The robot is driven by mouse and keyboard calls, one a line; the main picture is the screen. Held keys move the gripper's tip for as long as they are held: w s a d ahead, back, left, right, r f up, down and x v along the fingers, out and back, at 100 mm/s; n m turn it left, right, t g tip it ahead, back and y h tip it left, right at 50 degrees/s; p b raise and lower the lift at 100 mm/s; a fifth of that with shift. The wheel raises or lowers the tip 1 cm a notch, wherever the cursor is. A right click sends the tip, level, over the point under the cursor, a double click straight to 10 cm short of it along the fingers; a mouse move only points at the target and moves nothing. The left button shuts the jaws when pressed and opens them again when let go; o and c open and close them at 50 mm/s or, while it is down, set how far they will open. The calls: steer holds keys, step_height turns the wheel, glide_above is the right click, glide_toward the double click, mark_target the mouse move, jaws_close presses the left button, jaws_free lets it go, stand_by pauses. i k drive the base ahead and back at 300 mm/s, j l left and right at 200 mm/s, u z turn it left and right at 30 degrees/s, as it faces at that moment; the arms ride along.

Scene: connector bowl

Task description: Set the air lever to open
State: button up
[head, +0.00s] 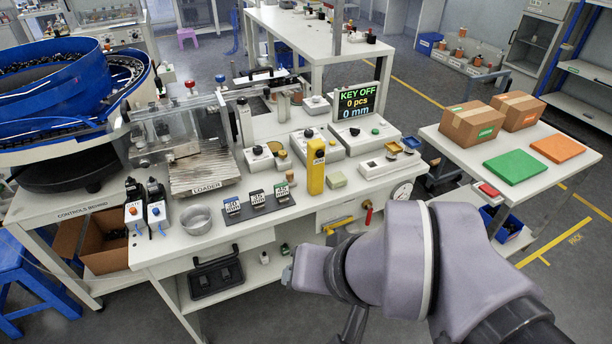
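On the front panel of the white bench, below its right-hand part, a yellow lever (338,224) lies nearly level, its right end slightly higher. A small red handle (368,212) hangs beside it on a brass-looking fitting, close to a round gauge (402,191). No lettering is readable on either, so I cannot tell which is the air lever or which way is open. My lilac-grey arm reaches in from the lower right, in front of and below these parts. My gripper's fingertips do not show; a dark piece under the wrist is cut off by the bottom edge.
A yellow post-like unit (316,168) and labelled blocks (257,203) stand near the bench's front edge. The display (357,103) reads KEY OFF, 0 pcs, 0 mm. A side table (455,150) with boxes stands at right. A black case (215,277) lies on the lower shelf.

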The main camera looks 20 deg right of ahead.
mark_target(370, 209)
steer(key=z, duration=0.9)
